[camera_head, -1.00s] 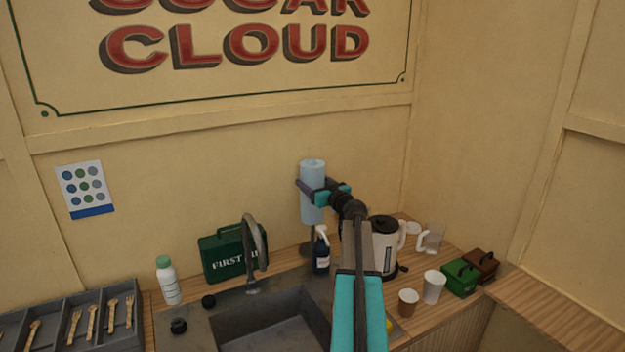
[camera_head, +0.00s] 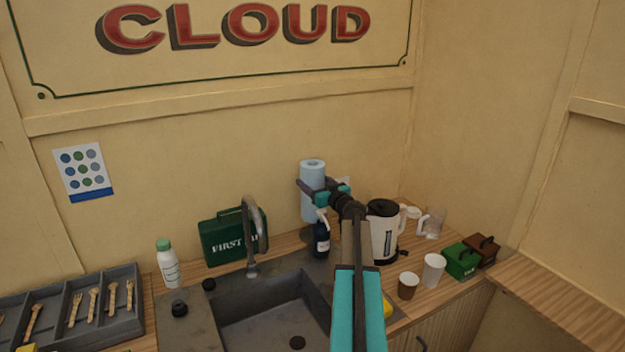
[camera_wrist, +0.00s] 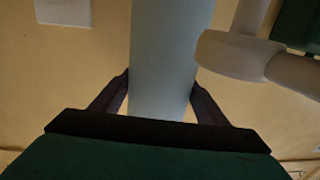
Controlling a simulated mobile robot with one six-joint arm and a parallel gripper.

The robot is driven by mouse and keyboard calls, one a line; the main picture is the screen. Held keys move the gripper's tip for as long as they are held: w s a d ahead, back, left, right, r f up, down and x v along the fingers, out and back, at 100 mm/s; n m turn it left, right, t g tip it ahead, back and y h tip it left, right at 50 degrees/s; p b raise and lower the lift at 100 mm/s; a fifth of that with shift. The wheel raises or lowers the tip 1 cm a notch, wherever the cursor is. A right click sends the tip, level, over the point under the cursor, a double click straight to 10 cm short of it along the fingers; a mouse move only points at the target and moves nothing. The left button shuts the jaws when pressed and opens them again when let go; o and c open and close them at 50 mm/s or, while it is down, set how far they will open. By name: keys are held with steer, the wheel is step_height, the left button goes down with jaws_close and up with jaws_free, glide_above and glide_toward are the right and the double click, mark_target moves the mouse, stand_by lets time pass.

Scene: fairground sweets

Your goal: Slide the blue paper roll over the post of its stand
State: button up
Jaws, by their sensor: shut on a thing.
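The blue paper roll (camera_head: 310,206) is upright in the head view, in front of the back wall. My gripper (camera_head: 319,187) is shut around it from the right, with a dark finger on each side. The stand shows only as a small dark patch (camera_head: 306,235) below the roll, behind the dark pump bottle. Its post cannot be made out, so I cannot tell whether the roll is around it.
The dark pump bottle (camera_head: 321,240) stands close below the roll. The tap (camera_head: 254,235) and green first aid box (camera_head: 222,240) are to the left, the kettle (camera_head: 384,232) to the right. The sink (camera_head: 275,310) is in front.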

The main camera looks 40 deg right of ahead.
steer(key=shift+f, duration=1)
steer(key=o, duration=1.3)
steer(key=shift+s+b, duration=0.2)
steer(key=shift+b, duration=0.1)
steer(key=shift+b+v, duration=1.8)
steer(key=shift+v, duration=4.95)
steer(key=shift+a, duration=0.1)
